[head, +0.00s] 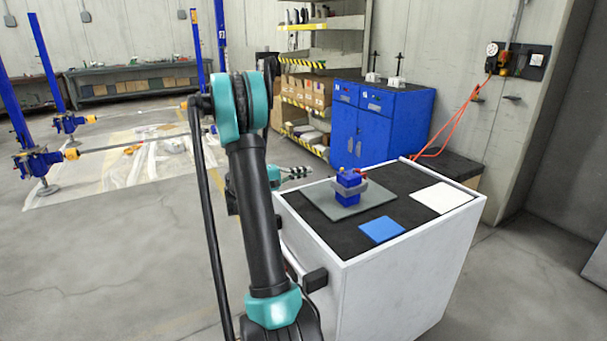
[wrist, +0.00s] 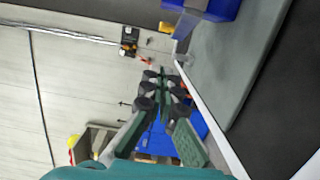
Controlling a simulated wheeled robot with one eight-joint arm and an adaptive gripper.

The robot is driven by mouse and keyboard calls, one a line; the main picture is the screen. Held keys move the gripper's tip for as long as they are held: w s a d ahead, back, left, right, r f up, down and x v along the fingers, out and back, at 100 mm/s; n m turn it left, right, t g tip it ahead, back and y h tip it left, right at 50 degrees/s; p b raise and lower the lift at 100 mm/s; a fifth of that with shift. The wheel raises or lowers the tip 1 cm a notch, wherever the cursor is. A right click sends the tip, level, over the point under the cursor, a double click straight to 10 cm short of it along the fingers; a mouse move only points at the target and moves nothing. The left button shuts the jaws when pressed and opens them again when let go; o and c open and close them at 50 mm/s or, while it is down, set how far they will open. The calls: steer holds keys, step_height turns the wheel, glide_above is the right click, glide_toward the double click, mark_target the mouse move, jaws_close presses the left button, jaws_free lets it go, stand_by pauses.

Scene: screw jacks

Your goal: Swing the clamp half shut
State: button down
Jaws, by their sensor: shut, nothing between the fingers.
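A small blue block-like fixture (head: 347,190) stands upright on a grey-green plate (head: 325,204) on top of a white cart. A grey band, which looks like the clamp (head: 352,187), wraps round it, with a little red and yellow at its top. I cannot tell the clamp's angle. My gripper (head: 300,172) is shut and empty, to the left of the fixture and apart from it. In the wrist view my gripper (wrist: 165,82) points past the plate's edge. Part of the blue fixture (wrist: 214,8) and a grey piece (wrist: 188,24) show at the top there.
The white cart (head: 405,285) has a dark top with a blue pad (head: 382,229) at the front and a white pad (head: 441,197) at the right. A blue cabinet (head: 376,120) and a shelf (head: 318,55) stand behind. The floor to the left is mostly open.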

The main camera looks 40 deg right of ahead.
steer(key=x, duration=0.7)
steer(key=shift+s+d, duration=0.2)
steer(key=shift+s, duration=0.35)
steer(key=shift+s+d, duration=0.2)
steer(key=shift+s, duration=0.35)
steer(key=shift+s+d, duration=0.35)
steer(key=shift+s, duration=0.2)
steer(key=shift+s+d+m+g+y, duration=0.1)
steer(key=shift+d+m+g+y, duration=0.1)
steer(key=shift+m+g, duration=0.3)
steer(key=shift+s+d+m+g+y, duration=0.2)
steer(key=shift+m+g, duration=0.1)
steer(key=shift+g, duration=0.4)
steer(key=shift+s+d, duration=0.3)
steer(key=shift+s, duration=0.05)
steer(key=shift+w, duration=0.1)
